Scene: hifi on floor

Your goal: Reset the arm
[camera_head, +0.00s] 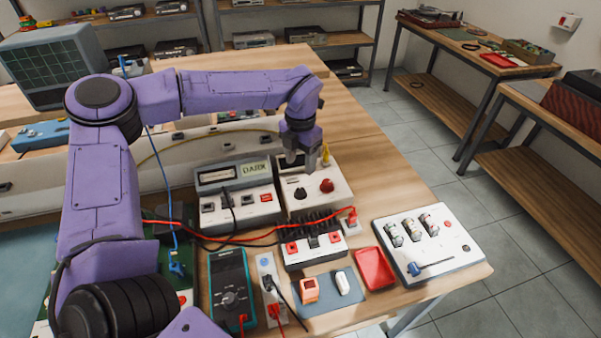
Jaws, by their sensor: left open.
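My left arm, purple with dark joints, comes in from the left and reaches across the workbench. Its gripper (299,158) points down over the back of a white box with a red knob (318,189) and a dark knob. The gripper is open, with nothing visible between its fingers. I cannot tell whether the fingertips touch the box or hang just above it. My right gripper is not in view.
A meter with a "DARK" display (237,192) stands left of the box. In front are a black-topped unit (313,247), a multimeter (231,291), a red tray (374,268) and a white panel (428,246). Red and black cables cross the bench. Bare wood lies right of the box.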

